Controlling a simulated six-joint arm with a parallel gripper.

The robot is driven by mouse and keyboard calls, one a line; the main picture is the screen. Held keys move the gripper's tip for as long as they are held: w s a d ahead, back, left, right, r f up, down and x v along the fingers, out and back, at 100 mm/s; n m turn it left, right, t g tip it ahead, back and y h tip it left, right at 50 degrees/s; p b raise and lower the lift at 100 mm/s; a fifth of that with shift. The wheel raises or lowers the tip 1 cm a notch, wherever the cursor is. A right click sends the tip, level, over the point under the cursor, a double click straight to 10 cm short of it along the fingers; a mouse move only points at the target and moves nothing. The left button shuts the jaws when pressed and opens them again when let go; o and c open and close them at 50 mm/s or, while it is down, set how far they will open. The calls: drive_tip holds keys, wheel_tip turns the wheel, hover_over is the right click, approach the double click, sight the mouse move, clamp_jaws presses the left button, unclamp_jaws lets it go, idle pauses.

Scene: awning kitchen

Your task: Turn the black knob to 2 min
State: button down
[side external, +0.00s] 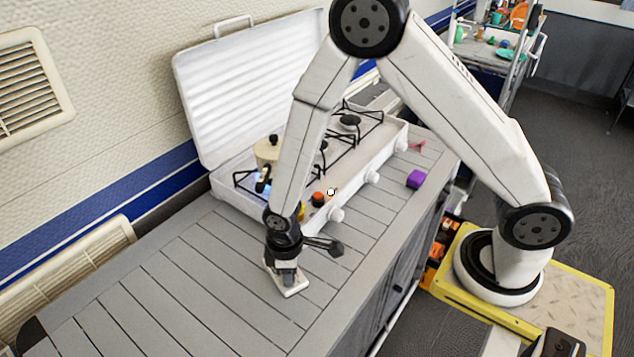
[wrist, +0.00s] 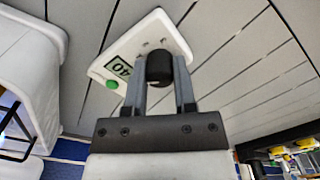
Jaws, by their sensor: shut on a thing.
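A small white timer box (side external: 293,289) lies on the grey slatted counter, in front of the stove. In the wrist view the white box (wrist: 125,58) shows a green button (wrist: 111,84), a small display (wrist: 118,69) and the black knob (wrist: 160,67). The display has dark digits, tilted in this view; I cannot read them surely. My gripper (wrist: 160,80) has one finger on each side of the black knob and is shut on it. In the side view my gripper (side external: 287,272) points down onto the box and hides the knob.
A white camp stove (side external: 345,190) with its lid raised stands behind the box. A beige pot (side external: 267,150) sits on it. The counter (side external: 170,290) left of the box is clear.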

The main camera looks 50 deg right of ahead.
drive_tip(key=m, duration=0.6)
drive_tip(key=shift+m, duration=0.3)
drive_tip(key=m, duration=0.5)
drive_tip(key=shift+m, duration=0.3)
drive_tip(key=shift+c, duration=2.1)
unclamp_jaws()
drive_tip(key=shift+r, duration=0.1)
drive_tip(key=shift+r, duration=3.8)
